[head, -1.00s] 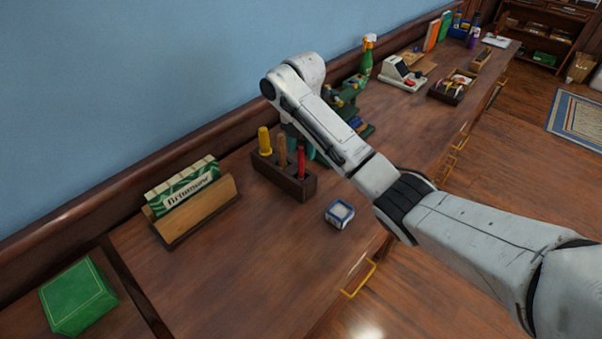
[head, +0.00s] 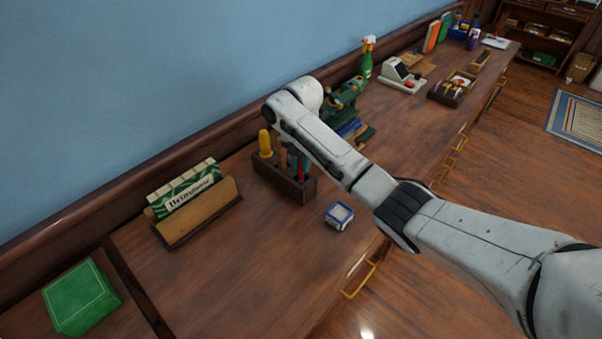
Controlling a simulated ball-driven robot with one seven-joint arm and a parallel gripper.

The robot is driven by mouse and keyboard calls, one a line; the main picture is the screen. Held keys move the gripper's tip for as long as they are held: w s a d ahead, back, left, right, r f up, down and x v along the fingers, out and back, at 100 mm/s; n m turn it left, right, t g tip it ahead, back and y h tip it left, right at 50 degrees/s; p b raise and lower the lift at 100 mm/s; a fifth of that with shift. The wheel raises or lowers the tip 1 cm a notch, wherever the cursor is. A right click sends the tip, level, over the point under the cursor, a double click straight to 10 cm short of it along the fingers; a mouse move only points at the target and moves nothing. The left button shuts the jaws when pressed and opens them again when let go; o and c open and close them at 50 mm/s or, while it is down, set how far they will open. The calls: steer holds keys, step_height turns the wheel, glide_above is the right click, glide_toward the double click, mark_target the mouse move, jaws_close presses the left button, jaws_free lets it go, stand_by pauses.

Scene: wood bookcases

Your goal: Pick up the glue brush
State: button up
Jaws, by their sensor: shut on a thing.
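A dark wooden tool rack (head: 296,190) stands on the long counter, with upright tools in it. A yellow handle (head: 265,142) stands at its left end. A wooden handle (head: 283,160) and a red handle (head: 301,168) stand further right, partly covered by my arm. Something teal shows in part between them. I cannot tell which of these, if any, is the glue brush. My arm comes in from the right and bends down behind its own forearm over the rack. My gripper and whatever is between its fingers are hidden behind that link.
A small blue-and-white box (head: 340,215) lies in front of the rack. A wooden stand with a green-and-white packet (head: 190,188) is to the left, and a green box (head: 80,298) beyond it. A green press (head: 346,95) and spray bottle (head: 367,60) are behind my arm.

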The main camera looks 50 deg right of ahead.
jaws_close()
step_height(320, 180, up, 10)
steer(key=shift+r+p, duration=0.1)
steer(key=shift+p, duration=0.35)
steer(key=shift+s, duration=0.1)
stand_by(1.8)
